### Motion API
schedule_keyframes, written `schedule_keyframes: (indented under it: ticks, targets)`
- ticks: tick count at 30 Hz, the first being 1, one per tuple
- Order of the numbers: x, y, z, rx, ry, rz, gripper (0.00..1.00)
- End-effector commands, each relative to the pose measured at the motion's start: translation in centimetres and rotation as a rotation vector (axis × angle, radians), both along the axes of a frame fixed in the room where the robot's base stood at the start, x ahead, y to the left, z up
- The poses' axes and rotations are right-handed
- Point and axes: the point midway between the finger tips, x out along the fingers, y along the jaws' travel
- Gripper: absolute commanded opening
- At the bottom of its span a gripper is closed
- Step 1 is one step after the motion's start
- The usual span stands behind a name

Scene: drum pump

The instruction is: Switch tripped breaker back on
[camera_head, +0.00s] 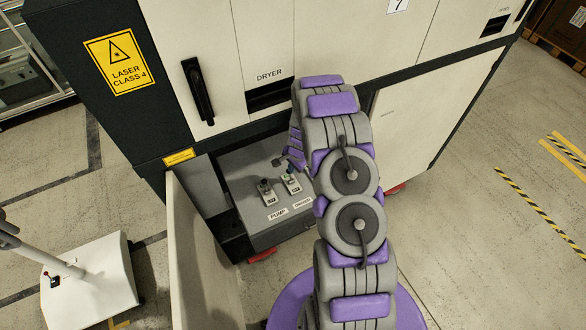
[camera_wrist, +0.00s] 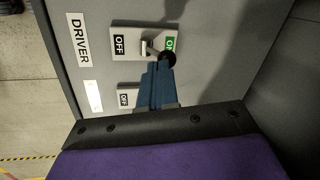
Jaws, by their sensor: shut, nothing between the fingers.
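The breaker panel is in a low grey recess of the cabinet. In the head view it shows a PUMP switch (camera_head: 267,190) and a DRIVER switch (camera_head: 291,182). In the wrist view the DRIVER switch plate (camera_wrist: 125,45) has OFF at left and a green ON at right. Its silver lever (camera_wrist: 150,47) has a black knob (camera_wrist: 167,58) that lies toward the ON side. My gripper (camera_wrist: 157,68) is shut and empty, its blue fingertips right at the knob. I cannot tell whether they touch. In the head view my gripper (camera_head: 291,163) is just above the DRIVER switch.
Another OFF-marked plate (camera_wrist: 126,98) is partly hidden by my fingers in the wrist view. An open cabinet door (camera_head: 200,255) stands left of the recess. The cabinet front (camera_head: 265,40) rises above it. A white wheeled unit (camera_head: 95,280) stands at lower left.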

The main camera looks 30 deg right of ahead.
Motion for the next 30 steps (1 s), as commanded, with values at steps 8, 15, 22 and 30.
schedule_keyframes:
  ticks: [8, 15, 22, 30]
  targets:
    - [0.46, 0.05, -0.13, -0.001, 0.000, 0.001, 0.00]
    - [0.40, 0.14, -0.21, 0.000, 0.002, 0.001, 0.00]
    - [0.34, 0.25, -0.25, 0.001, 0.004, 0.001, 0.00]
    - [0.16, 0.18, 0.71, 0.000, 0.003, 0.001, 0.00]
